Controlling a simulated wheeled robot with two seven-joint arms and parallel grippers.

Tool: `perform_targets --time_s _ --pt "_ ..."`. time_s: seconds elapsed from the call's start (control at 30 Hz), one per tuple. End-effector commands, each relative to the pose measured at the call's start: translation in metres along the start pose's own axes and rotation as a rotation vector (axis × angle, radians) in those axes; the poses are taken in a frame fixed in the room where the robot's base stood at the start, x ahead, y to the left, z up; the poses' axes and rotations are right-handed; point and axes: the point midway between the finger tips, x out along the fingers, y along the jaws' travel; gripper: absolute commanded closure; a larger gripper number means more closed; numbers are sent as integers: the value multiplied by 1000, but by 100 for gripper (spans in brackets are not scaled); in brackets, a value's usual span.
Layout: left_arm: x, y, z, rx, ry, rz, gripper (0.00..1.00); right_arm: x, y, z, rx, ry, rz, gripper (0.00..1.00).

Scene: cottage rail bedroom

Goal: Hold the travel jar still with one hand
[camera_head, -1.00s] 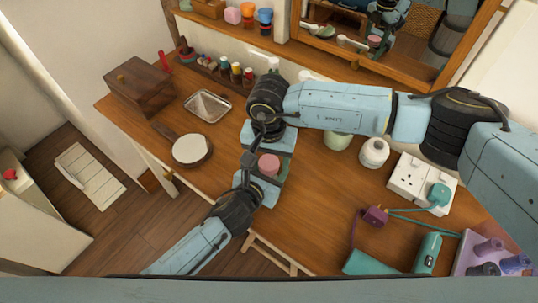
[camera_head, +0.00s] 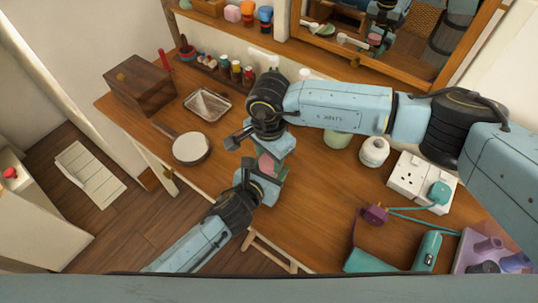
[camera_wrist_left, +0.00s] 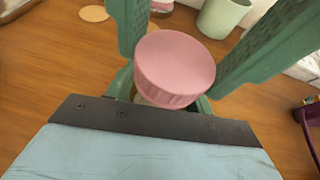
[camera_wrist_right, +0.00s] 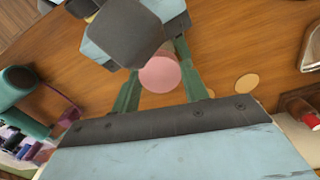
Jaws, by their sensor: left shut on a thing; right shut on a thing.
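The travel jar (camera_head: 266,164), with a round pink lid, stands near the table's front edge between my two grippers. The left wrist view shows its lid (camera_wrist_left: 175,66) from above and a little pale body under it. My left gripper (camera_head: 263,178) is shut on the jar from the front, low down beneath the lid. My right gripper (camera_head: 272,152) comes from behind and above and is shut at the lid; its green fingers also flank the lid in the right wrist view (camera_wrist_right: 159,73). Most of the jar's body is hidden by the fingers.
A round hand mirror (camera_head: 191,148) and a metal tray (camera_head: 207,105) lie left of the grippers. A green cup (camera_head: 337,140) and a white jar (camera_head: 374,151) stand to the right, near white sockets (camera_head: 408,175). A teal device (camera_head: 427,250) lies front right.

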Motion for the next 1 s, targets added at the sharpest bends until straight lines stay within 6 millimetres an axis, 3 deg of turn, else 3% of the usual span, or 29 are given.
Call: perform_targets --time_s 0.23,0.27,0.4,0.77,1.0 --pt "0 1 -1 -1 2 1 100 0 0 0 2 1 1 83" --pt "0 1 -1 -1 2 1 100 0 0 0 2 1 2 53" --pt "0 1 -1 -1 2 1 100 0 0 0 1 1 1 35" --pt "0 0 -1 0 1 1 100 -4 0 0 0 0 0 34" --pt "0 0 -1 0 1 1 100 -34 -1 -1 -1 1 -3 34"
